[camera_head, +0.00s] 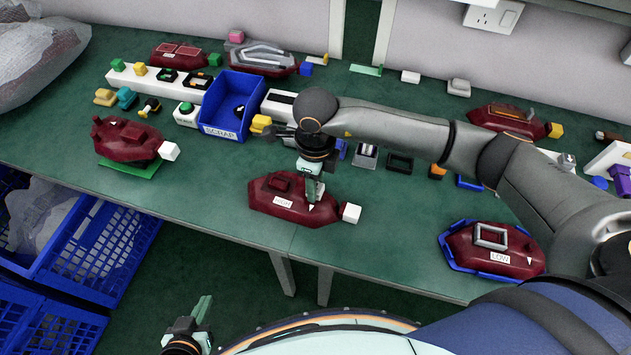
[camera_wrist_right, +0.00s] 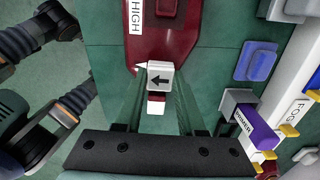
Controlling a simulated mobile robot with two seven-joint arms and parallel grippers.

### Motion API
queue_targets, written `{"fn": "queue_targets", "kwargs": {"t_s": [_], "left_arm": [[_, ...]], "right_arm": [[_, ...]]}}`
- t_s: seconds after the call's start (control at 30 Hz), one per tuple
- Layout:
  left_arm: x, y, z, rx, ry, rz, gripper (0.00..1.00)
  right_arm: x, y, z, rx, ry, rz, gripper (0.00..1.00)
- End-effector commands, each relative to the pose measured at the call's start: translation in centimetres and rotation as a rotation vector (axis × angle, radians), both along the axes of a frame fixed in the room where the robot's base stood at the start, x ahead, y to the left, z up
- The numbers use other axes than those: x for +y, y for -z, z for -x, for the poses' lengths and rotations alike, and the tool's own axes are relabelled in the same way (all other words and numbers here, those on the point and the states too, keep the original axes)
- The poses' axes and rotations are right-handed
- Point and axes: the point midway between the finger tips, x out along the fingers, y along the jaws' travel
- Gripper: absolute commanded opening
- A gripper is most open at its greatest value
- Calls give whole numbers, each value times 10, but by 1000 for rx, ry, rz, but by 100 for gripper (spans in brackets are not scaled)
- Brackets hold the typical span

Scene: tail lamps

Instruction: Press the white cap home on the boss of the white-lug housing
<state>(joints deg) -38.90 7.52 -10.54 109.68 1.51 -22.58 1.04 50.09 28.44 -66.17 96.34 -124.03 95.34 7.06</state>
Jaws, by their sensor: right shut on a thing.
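The dark red housing (camera_head: 265,200) marked HIGH lies near the front of the green table, with a white lug (camera_head: 350,213) at its right end. The housing (camera_wrist_right: 160,40) and lug (camera_wrist_right: 155,108) also show in the right wrist view. My right gripper (camera_head: 313,194) is over the lug end of this housing. In the wrist view it is shut on the white cap (camera_wrist_right: 160,76), which bears a black arrow. The boss is hidden under the cap; I cannot tell how far down the cap sits. My left gripper (camera_head: 200,312) is away from the table at the lower left, its opening unclear.
Another white-lugged red housing (camera_head: 125,140) sits on a green mat at left. A housing marked LOW (camera_head: 490,250) lies in a blue tray (camera_head: 452,262) at right. A blue SCRAP bin (camera_head: 225,132) and small parts stand behind. Bare table lies left of the HIGH housing.

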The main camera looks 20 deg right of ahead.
Motion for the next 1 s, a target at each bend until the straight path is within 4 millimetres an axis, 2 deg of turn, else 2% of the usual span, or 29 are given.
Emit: {"fn": "queue_targets", "kwargs": {"t_s": [0.73,1.0], "left_arm": [[0,18,0,0,0,0,0],[0,16,0,0,0,0,0]], "right_arm": [[0,20,0,1,1,1,0],[-1,19,0,1,1,2,0]]}}
